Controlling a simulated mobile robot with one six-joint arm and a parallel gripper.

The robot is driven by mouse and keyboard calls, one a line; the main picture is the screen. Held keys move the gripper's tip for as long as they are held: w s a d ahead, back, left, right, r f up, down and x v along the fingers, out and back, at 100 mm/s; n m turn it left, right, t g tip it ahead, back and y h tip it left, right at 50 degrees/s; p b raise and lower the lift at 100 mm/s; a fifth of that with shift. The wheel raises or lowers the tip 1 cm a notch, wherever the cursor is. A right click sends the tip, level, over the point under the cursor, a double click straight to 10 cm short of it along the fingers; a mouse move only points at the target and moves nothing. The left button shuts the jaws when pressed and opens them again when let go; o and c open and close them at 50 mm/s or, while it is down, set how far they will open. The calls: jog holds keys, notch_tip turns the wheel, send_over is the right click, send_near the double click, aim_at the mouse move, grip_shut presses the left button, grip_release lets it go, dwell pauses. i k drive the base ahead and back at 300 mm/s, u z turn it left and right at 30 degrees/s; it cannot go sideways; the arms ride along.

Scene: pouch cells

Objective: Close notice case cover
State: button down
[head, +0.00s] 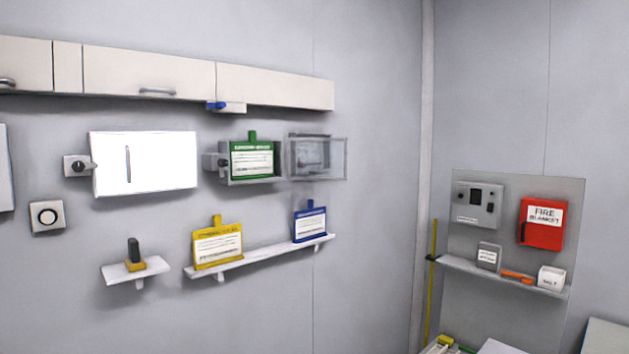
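The notice case (238,182) is a grey wall box left of the picture's middle. A green-headed notice card (251,161) with a green tab stands in it. A clear cover with a thin grey frame (334,175) stands out to the right of the case, and the case front looks uncovered. A dark grey boxy shape shows through the cover; I cannot tell what it is. A grey latch-like block (213,162) is at the case's left side. My gripper is not in view.
Wall cupboards (150,73) hang above, with a blue-ended piece (217,106) beneath. A shelf (262,255) below holds a yellow card (217,245) and a blue card (310,222). A white board (165,163) is to the left. A red fire blanket box (541,224) hangs far right.

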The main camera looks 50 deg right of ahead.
aim_at(288, 140)
jog(key=u, duration=0.8)
jog(key=k, duration=1.4)
jog(key=z, duration=1.15)
jog(key=i, duration=0.85)
jog(key=u, duration=0.1)
